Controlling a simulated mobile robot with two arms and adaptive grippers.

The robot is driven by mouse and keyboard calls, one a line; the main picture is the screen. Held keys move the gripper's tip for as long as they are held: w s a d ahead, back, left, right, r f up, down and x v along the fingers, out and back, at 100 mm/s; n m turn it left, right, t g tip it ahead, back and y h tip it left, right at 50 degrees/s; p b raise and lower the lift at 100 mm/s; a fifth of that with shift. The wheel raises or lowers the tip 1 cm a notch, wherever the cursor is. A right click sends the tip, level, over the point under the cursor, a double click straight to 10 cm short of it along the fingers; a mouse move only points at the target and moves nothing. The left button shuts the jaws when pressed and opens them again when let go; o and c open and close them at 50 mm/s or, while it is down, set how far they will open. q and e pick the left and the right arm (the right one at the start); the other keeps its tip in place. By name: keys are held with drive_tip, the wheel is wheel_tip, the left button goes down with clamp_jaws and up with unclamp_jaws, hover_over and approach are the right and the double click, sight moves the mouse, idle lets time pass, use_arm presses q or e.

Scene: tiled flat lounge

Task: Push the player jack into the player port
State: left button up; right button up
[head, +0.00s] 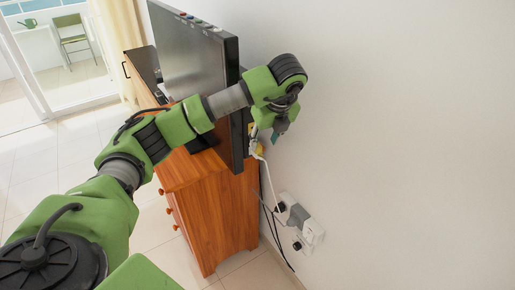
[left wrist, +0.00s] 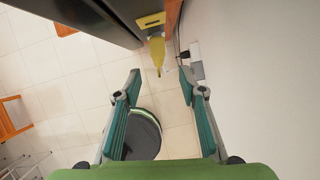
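The television (head: 195,55) stands on a wooden cabinet, with its back towards the white wall. In the left wrist view a yellow port (left wrist: 151,20) with a dark slot sits on the television's rear side. A yellow jack (left wrist: 157,56) is just below it in the picture; I cannot tell whether it touches the port. My left gripper (head: 281,128) is behind the television, close to the wall. In the left wrist view its teal fingers (left wrist: 160,82) are spread wide with nothing between them, and the jack is just beyond the fingertips. My right gripper is out of view.
The wooden cabinet (head: 208,210) leaves a narrow gap to the wall (head: 410,120). Wall sockets with plugs (head: 305,225) and hanging cables (head: 267,195) are low in that gap. Tiled floor (head: 45,165) is open at left, before a glass door and a green chair (head: 75,38).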

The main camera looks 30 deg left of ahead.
sight(260, 149)
use_arm(q)
drive_tip(key=p+x, duration=0.2)
drive_tip(key=x, duration=0.2)
drive_tip(key=shift+a+f+p, duration=0.2)
drive_tip(key=shift+a+p, duration=0.15)
drive_tip(key=shift+p, duration=0.05)
drive_tip(key=shift+f, duration=0.35)
drive_tip(key=shift+w, duration=0.1)
clamp_jaws()
drive_tip(key=shift+r, duration=0.15)
